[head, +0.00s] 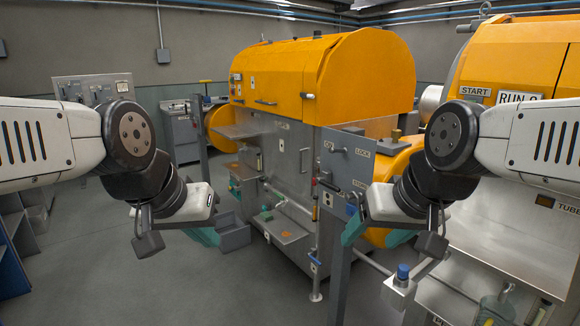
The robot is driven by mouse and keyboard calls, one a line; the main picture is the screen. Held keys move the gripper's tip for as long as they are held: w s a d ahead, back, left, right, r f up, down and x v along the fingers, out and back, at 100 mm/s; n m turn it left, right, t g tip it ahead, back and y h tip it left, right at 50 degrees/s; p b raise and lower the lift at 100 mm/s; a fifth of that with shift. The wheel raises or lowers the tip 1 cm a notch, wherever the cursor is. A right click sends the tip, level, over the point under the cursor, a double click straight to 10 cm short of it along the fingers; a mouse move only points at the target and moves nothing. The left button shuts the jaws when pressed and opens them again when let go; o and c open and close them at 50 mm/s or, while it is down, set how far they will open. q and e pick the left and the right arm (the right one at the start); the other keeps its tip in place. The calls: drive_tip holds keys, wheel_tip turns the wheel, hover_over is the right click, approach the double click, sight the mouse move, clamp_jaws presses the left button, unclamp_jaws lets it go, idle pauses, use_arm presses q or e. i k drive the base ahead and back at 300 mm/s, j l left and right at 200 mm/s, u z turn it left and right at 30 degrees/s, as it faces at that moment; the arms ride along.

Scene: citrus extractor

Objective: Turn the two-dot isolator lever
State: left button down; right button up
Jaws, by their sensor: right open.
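A grey upright panel (347,165) stands on a post in front of the orange machine. It carries a lever with a grey handle (336,149), a LOCK label (362,153) and a lower label. Dots marking a lever are too small to tell. My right gripper (378,235), with teal fingers, is open and empty in front of the panel's lower right part and hides some of it. My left gripper (190,232) hangs over the floor to the left, apart from the panel. Its teal finger shows, but its jaw gap is unclear.
An orange-hooded machine (350,75) with steel sides fills the middle. Another orange machine (470,70) with a START label stands at right, above a steel bench (490,250). A post with a blue knob (402,272) stands at front right. Grey floor (150,290) is free at left.

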sight(318, 180)
drive_tip(key=i+j+z, duration=0.1)
drive_tip(key=z, duration=0.3)
drive_tip(key=i+j+z, duration=0.2)
drive_tip(key=z, duration=0.15)
drive_tip(key=i+j+z, duration=0.15)
drive_tip(key=z, duration=0.25)
